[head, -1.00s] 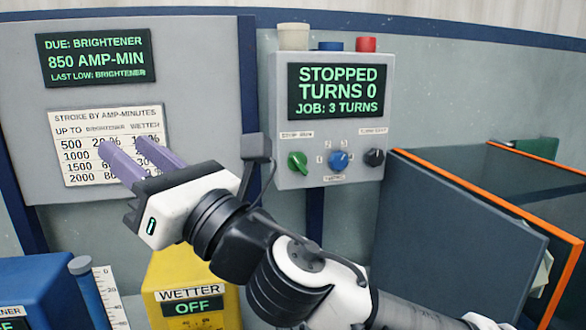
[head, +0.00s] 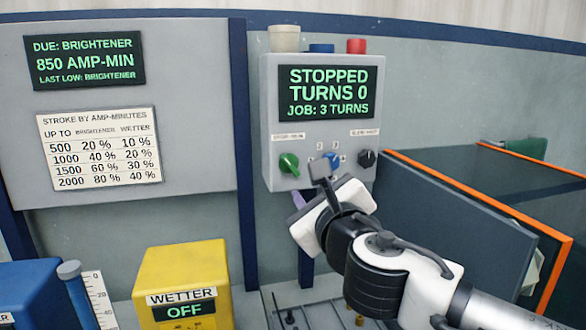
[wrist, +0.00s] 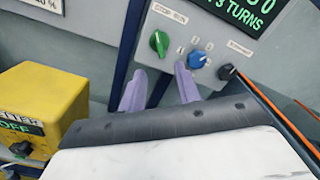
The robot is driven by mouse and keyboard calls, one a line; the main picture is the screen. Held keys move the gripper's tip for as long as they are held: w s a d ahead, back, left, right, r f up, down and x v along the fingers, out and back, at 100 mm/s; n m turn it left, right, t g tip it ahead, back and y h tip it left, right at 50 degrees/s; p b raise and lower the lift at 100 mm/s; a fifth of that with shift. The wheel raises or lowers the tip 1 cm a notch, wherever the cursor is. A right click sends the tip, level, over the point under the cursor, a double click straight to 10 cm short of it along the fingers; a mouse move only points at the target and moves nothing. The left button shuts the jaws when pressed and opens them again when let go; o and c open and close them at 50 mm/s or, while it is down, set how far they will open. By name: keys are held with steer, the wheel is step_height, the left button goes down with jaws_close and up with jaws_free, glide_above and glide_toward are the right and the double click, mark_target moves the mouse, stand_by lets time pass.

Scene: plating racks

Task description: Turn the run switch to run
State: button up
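The run switch is a green knob (head: 289,163) under the stop-run label, at the lower left of a grey control box (head: 268,120). Its display (head: 327,93) reads STOPPED, TURNS 0, JOB: 3 TURNS. The knob also shows in the wrist view (wrist: 159,42), beyond my fingertips and untouched. My gripper (wrist: 156,88) is open and empty, its two purple fingers apart and pointing toward the box. In the head view the gripper is just below the box's lower edge, its fingers mostly hidden behind its own body. The knob's exact setting is hard to read.
A blue knob (wrist: 197,59) and a black knob (wrist: 227,72) sit right of the green one, the blue one close to my right finger. A dark orange-edged bin (head: 450,215) stands at right. A yellow wetter unit (head: 184,268), reading OFF, stands lower left.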

mark_target(292, 168)
steer(key=p+x, duration=0.1)
steer(key=x, duration=1)
steer(key=shift+w+a+p, duration=0.1)
steer(key=shift+w+p, duration=0.15)
steer(key=shift+p, duration=0.1)
jaws_close()
